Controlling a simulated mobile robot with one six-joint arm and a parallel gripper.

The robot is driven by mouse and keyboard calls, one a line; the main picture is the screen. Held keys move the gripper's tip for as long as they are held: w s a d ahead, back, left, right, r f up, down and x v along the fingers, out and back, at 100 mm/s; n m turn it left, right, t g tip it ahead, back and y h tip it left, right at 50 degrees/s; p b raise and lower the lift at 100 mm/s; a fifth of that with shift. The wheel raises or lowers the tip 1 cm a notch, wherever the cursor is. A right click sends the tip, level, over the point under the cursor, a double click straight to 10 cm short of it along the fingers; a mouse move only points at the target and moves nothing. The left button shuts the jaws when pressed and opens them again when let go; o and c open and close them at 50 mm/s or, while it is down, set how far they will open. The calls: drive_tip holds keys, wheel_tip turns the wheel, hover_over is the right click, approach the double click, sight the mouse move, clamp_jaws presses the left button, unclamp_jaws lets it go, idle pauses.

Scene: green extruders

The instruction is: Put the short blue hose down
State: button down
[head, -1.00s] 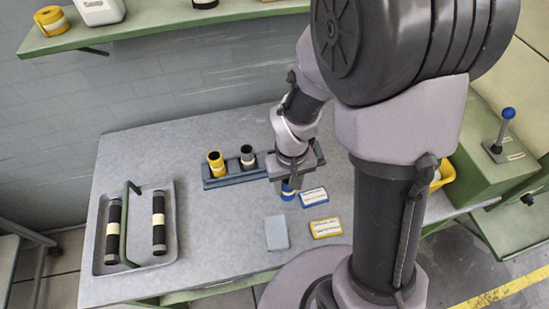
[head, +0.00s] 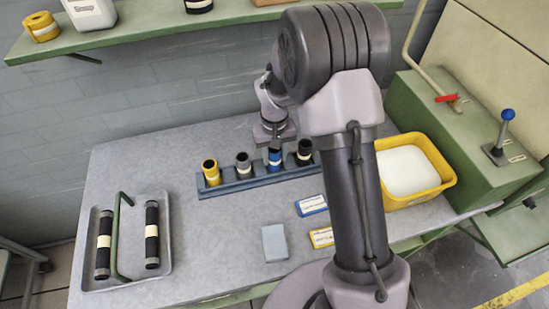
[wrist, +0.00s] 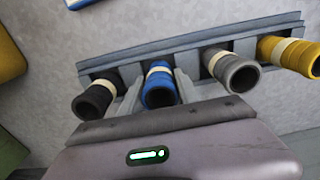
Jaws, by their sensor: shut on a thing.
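The short blue hose (head: 275,160) stands upright in the blue-grey rack (head: 228,188) on the table, between a grey hose (head: 243,166) and a black hose (head: 304,153). A yellow hose (head: 211,173) stands at the rack's left end. My gripper (head: 274,148) is at the blue hose from above. In the wrist view, its two fingers are on either side of the blue hose (wrist: 158,88) and shut on it. The hose's lower end is hidden; I cannot tell if it rests fully on the rack's floor.
A grey tray (head: 128,279) with two long black hoses and a green handle lies at the left. Blue and yellow labelled cards (head: 311,205) and a grey-blue block (head: 275,243) lie in front of the rack. A yellow bin (head: 447,178) stands at the right.

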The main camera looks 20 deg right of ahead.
drive_tip(key=shift+f, duration=0.1)
drive_tip(key=shift+f, duration=0.25)
drive_tip(key=c, duration=0.9)
unclamp_jaws()
drive_tip(key=shift+o, duration=0.2)
drive_tip(key=shift+r, duration=0.1)
